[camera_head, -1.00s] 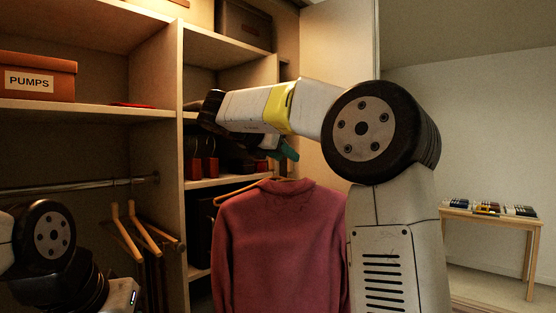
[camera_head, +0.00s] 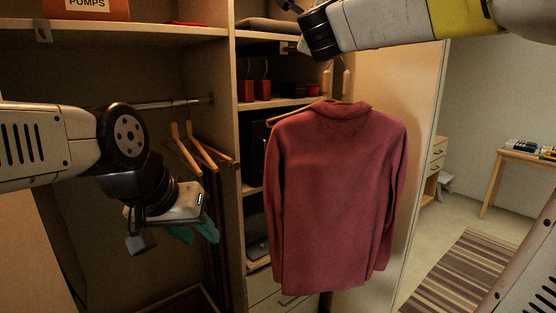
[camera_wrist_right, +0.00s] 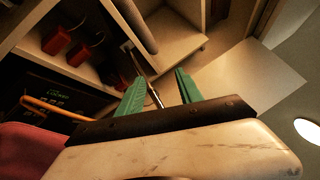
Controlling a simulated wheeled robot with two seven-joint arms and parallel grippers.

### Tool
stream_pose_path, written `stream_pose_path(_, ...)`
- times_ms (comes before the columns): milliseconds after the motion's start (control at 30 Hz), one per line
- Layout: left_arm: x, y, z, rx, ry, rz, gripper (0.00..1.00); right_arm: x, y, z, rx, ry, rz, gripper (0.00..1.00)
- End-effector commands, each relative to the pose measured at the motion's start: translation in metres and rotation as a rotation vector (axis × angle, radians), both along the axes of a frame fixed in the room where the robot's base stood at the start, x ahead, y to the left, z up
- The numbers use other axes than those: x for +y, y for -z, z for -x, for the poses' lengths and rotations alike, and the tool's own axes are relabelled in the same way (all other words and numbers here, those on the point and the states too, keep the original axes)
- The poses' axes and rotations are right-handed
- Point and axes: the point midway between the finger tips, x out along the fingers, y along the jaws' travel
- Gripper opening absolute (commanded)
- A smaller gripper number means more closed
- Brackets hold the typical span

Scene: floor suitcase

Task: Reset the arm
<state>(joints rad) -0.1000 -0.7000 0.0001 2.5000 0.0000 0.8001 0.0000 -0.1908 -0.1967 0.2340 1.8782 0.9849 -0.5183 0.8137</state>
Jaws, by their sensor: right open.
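My left gripper (camera_head: 196,232) points down in front of the closet, left of the hung shirt, with teal fingers. Nothing shows between them, and how far apart they are is unclear. My right arm crosses the top of the head view, its gripper largely cut off by the upper edge. In the right wrist view, my right gripper (camera_wrist_right: 160,82) has its two green fingers apart. A thin metal rod shows between or behind them; I cannot tell which. A red shirt (camera_head: 335,195) hangs on a wooden hanger (camera_head: 290,115) at the closet's front.
Two bare wooden hangers (camera_head: 190,150) hang at the closet rail (camera_head: 165,104). An orange PUMPS box (camera_head: 86,8) sits on the upper shelf. Red objects (camera_head: 245,90) stand on a middle shelf. A small table (camera_head: 510,160) and striped rug (camera_head: 450,270) lie right, with open floor.

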Motion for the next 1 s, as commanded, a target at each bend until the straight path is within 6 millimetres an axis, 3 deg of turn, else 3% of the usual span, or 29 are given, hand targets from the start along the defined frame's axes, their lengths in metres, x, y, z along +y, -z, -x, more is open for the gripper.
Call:
stream_pose_path(133,0.0,0.0,0.0,0.0,0.0,0.0,0.36,0.021,0.071,0.046,0.124,-0.196,0.556,0.43)
stream_pose_path(267,0.0,0.0,0.0,0.0,0.0,0.0,0.36,0.02,0.159,0.095,0.261,-0.373,0.977,0.43)
stream_pose_path(400,0.0,0.0,0.0,0.0,0.0,0.0,0.36,-0.001,0.247,0.153,0.405,-0.56,1.315,0.43)
stream_pose_path(500,0.0,0.0,0.0,0.0,0.0,0.0,0.36,-0.02,0.3,0.194,0.499,-0.691,1.495,0.43)
stream_pose_path(600,0.0,0.0,0.0,0.0,0.0,0.0,0.36,-0.037,0.337,0.229,0.571,-0.803,1.624,0.43)
stream_pose_path(700,0.0,0.0,0.0,0.0,0.0,0.0,0.36,-0.051,0.361,0.254,0.622,-0.886,1.7,0.43)
stream_pose_path(800,0.0,0.0,0.0,0.0,0.0,0.0,0.36,-0.058,0.373,0.266,0.647,-0.929,1.739,0.43)
stream_pose_path(1000,0.0,0.0,0.0,0.0,0.0,0.0,0.36,-0.06,0.376,0.27,0.655,-0.944,1.751,0.43)
